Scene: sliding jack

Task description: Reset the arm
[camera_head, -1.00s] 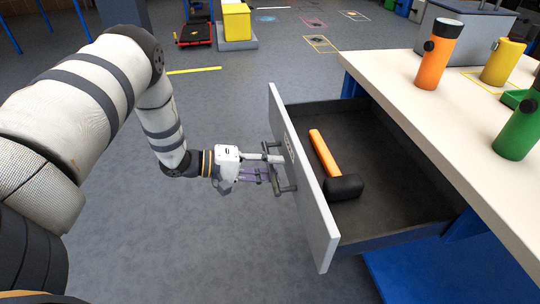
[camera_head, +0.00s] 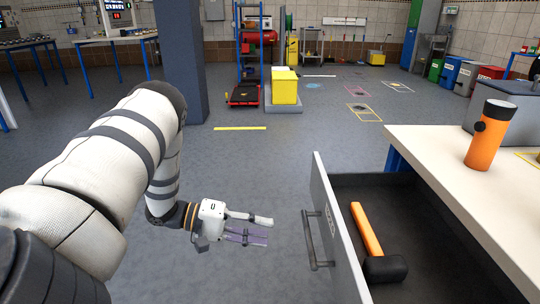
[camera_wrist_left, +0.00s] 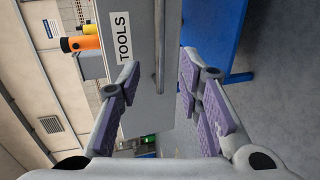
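My left gripper (camera_head: 250,229) hangs over the floor to the left of the drawer front, apart from the dark bar handle (camera_head: 313,240). Its purple-padded fingers are spread with nothing between them; the left wrist view (camera_wrist_left: 172,85) shows this too. The drawer (camera_head: 334,225) stands pulled out from under the workbench. Inside it lies a hammer with an orange shaft (camera_head: 366,231) and a black head. The left wrist view shows the grey drawer front with its TOOLS label (camera_wrist_left: 122,37) and the handle (camera_wrist_left: 158,50) ahead of the fingers. My right gripper is not in view.
The white workbench top (camera_head: 440,160) at the right carries an orange flashlight (camera_head: 490,135). A blue-grey pillar (camera_head: 180,60) stands behind my left arm. A yellow box (camera_head: 285,86) stands farther back. The floor (camera_head: 270,165) between the arm and the pillar is clear.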

